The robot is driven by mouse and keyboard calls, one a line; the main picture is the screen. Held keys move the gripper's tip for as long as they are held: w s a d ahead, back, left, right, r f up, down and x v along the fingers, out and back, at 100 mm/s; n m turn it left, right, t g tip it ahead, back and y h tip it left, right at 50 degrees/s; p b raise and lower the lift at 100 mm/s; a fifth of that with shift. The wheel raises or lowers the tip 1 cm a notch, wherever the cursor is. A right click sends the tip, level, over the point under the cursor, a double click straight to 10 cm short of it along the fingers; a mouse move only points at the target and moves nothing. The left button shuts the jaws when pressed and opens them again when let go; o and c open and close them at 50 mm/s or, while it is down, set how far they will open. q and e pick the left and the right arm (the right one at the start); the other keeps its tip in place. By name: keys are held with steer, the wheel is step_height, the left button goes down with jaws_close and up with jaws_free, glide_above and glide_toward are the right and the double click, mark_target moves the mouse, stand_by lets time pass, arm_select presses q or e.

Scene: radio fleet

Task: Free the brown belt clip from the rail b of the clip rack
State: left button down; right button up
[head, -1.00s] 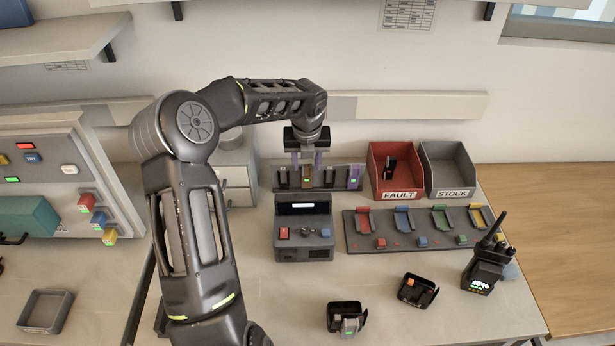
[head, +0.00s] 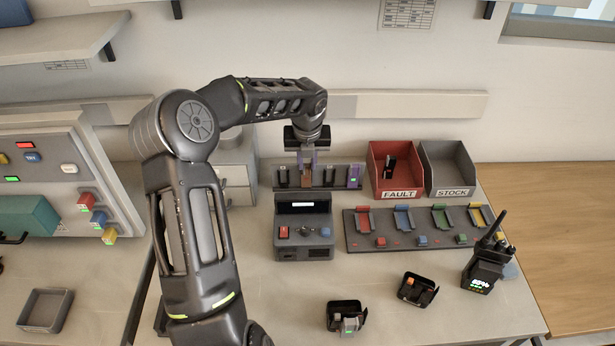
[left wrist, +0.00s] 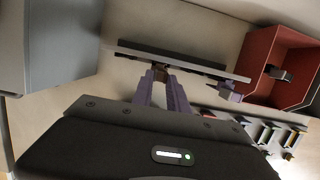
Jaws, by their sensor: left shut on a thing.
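The brown belt clip (head: 306,179) sits at the clip rack (head: 318,186), second from the left. My left gripper (head: 307,168) reaches down over the rack from above, its fingers closed on the clip's upper part. In the left wrist view the purple fingers (left wrist: 160,84) converge on the small brown clip (left wrist: 160,73) in front of the dark rack (left wrist: 195,65). The fingers hide part of the clip and its rail, so I cannot tell exactly how it sits on the rail. My right gripper is not in view.
Dark clips stand on either side of the brown one, with a purple piece (head: 354,176) at the rack's right end. A grey console (head: 304,240) stands close in front. The red FAULT bin (head: 398,194) and grey STOCK bin (head: 452,192) stand to the right.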

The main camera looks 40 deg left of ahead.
arm_select(q)
step_height(320, 180, up, 7)
steer(key=p, duration=0.4)
steer(key=shift+f+p, duration=0.15)
steer(key=shift+p, duration=0.2)
stand_by(0.8)
stand_by(0.5)
